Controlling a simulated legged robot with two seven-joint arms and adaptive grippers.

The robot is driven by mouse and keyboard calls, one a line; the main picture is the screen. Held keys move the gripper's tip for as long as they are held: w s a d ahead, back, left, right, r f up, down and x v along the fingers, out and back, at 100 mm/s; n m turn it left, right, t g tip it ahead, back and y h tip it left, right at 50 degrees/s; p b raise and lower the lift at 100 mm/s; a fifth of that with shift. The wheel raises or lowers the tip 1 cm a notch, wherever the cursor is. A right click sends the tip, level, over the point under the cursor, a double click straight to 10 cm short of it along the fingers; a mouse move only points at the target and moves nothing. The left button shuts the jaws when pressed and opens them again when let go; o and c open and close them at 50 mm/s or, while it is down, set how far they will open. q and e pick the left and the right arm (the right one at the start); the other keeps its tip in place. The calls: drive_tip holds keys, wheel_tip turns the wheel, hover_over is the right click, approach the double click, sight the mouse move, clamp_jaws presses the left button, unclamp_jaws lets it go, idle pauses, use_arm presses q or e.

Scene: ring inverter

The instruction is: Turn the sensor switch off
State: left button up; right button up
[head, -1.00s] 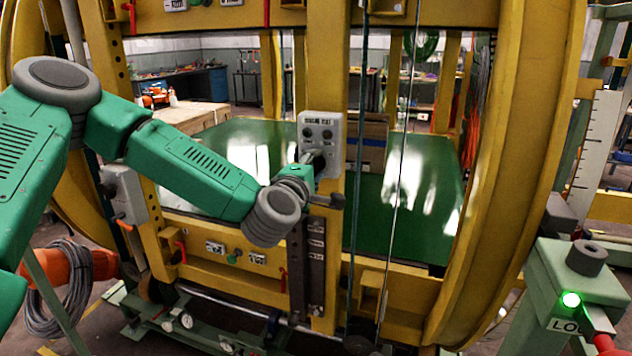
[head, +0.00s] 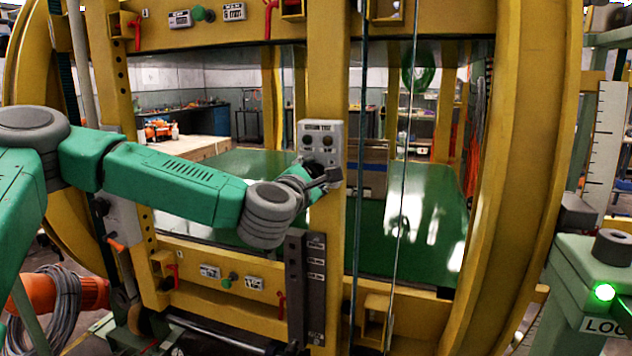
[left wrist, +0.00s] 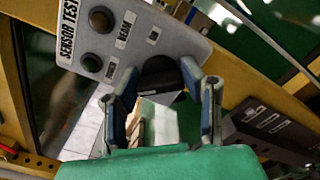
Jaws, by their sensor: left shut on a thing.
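The grey sensor test panel (head: 312,128) is fixed to a yellow upright in the middle of the head view. It carries small dark buttons and a lower dark switch knob, mostly covered by my gripper in that view. My left gripper (head: 323,178) is at the lower part of the panel. In the left wrist view, the panel (left wrist: 165,38) is tilted and the dark switch knob (left wrist: 160,72) sits between the fingers of my left gripper (left wrist: 160,82), which is shut on it. The knob's exact setting cannot be read. My right gripper is not in view.
Yellow frame beams and a large curved ring (head: 515,150) surround the panel. A dark labelled plate (head: 312,290) is below the gripper. Thin vertical cables (head: 408,150) hang to the right. A green post with a lit lamp (head: 604,292) stands at the lower right.

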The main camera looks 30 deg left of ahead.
use_arm(q)
drive_tip(key=shift+s+f, duration=0.1)
drive_tip(key=shift+f, duration=0.4)
drive_tip(key=o, duration=1)
drive_tip(key=shift+o, duration=0.8)
drive_tip(key=shift+r, duration=0.25)
drive_tip(key=v, duration=0.7)
drive_tip(key=shift+s, duration=0.25)
drive_tip(key=shift+f, duration=0.1)
